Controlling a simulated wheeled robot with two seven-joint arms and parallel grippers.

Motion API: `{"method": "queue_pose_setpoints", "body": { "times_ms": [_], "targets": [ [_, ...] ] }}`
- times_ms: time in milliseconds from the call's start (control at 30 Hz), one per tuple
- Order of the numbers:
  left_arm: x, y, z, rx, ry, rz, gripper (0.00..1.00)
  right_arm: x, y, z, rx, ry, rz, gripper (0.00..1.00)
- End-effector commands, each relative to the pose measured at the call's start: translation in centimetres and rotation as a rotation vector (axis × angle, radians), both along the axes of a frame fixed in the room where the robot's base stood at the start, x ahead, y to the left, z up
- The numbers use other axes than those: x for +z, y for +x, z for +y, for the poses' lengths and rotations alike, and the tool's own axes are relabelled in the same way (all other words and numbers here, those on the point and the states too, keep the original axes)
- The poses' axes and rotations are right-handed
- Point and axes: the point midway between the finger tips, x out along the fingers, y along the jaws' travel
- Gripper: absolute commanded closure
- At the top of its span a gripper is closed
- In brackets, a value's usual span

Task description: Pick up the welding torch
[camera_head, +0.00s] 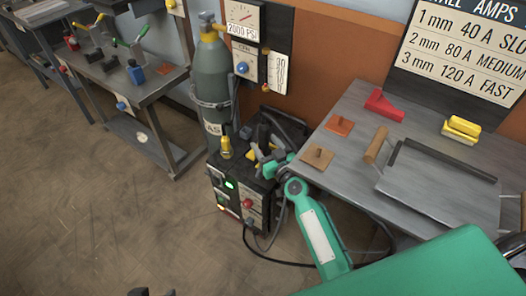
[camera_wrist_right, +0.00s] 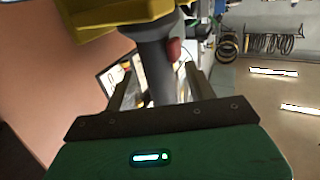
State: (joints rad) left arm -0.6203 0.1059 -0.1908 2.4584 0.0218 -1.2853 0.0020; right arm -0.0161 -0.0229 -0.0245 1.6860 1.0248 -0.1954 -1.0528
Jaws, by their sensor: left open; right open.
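The welding torch shows in the right wrist view as a grey handle (camera_wrist_right: 156,62) with a red trigger (camera_wrist_right: 174,48) and a large yellow part (camera_wrist_right: 115,18) above. My right gripper (camera_wrist_right: 160,88) is open, with one finger on each side of the handle; whether either finger touches it I cannot tell. In the head view my right gripper (camera_head: 266,160) is over the top of the welding machine (camera_head: 236,196), among small grey and yellow parts, and largely hides the torch. Only the dark tips of my left gripper (camera_head: 154,292) show at the bottom edge, apart and empty.
A grey gas cylinder (camera_head: 213,85) stands behind the machine. A metal table (camera_head: 345,123) on the right holds a red block (camera_head: 384,105), yellow blocks (camera_head: 461,129) and a plate (camera_head: 430,185). A dark cable (camera_head: 275,259) loops on the floor. The floor at left is clear.

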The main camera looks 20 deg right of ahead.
Motion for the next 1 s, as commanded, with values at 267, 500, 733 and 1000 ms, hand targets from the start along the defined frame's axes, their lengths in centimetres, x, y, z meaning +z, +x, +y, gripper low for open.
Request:
{"method": "queue_pose_setpoints", "body": {
  "times_ms": [267,500,733,1000],
  "targets": [
    [-0.1,0.2,-0.3,-0.005,-0.008,-0.015,0.44,-0.1,1.9,0.3,-0.001,0.0,0.001,0.44],
    [-0.1,0.2,-0.3,-0.005,-0.008,-0.015,0.44,-0.1,1.9,0.3,0.0,-0.001,0.002,0.58],
    [-0.1,0.2,-0.3,-0.005,-0.009,-0.016,0.44,0.0,1.9,0.3,-0.001,-0.001,-0.001,0.92],
    [0.0,0.2,-0.3,-0.005,-0.008,-0.014,0.44,0.1,1.9,0.3,-0.001,-0.001,-0.001,0.92]
  ]
}}
